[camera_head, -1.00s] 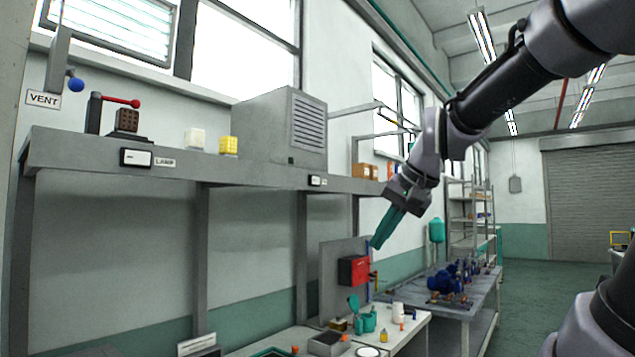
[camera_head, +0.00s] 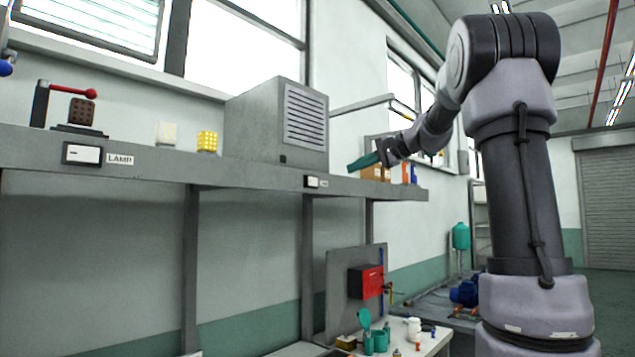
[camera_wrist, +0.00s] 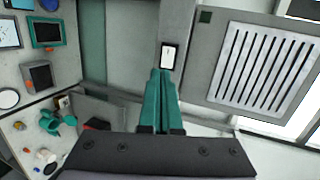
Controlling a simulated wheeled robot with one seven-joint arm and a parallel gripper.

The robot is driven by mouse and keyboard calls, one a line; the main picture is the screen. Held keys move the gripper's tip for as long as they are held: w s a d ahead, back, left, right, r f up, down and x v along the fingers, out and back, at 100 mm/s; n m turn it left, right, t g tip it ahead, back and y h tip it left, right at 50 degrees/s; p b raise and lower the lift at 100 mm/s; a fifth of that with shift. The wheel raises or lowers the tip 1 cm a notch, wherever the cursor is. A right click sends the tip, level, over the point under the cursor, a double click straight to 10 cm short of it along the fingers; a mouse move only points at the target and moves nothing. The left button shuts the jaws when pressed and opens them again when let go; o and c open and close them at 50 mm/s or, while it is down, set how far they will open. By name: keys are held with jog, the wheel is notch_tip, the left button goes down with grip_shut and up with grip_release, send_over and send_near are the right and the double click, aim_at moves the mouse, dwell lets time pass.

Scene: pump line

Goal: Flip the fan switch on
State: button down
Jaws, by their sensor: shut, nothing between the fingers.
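A small white switch in a dark frame (camera_head: 312,182) sits on the front edge of the grey shelf, below the grey louvred box (camera_head: 277,125). The label beside it is too small to read; I take it for the fan switch. In the wrist view the switch (camera_wrist: 168,57) lies just ahead of the fingertips, near the louvred box (camera_wrist: 262,68). My gripper (camera_head: 353,165) has teal fingers pointing left, to the right of the switch. The fingers (camera_wrist: 160,73) are shut and empty. They look apart from the switch, but the exact gap is hard to tell.
A second switch (camera_head: 83,154), labelled LAMP, sits further left on the shelf edge (camera_head: 240,174). White (camera_head: 167,133) and yellow (camera_head: 207,141) blocks and a red-handled lever (camera_head: 72,91) stand above. A red box (camera_head: 365,282) is mounted below, over a cluttered bench.

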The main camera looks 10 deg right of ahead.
send_near(309, 184)
jog(key=x, duration=0.5)
jog(key=shift+w+f, duration=0.1)
jog(key=shift+f, duration=0.05)
jog(key=shift+w+a, duration=0.45)
jog(key=shift+a, duration=0.05)
jog(key=shift+w+a, duration=0.2)
jog(key=shift+a, duration=0.2)
jog(key=shift+s+d, duration=0.1)
jog(key=shift+d, duration=0.05)
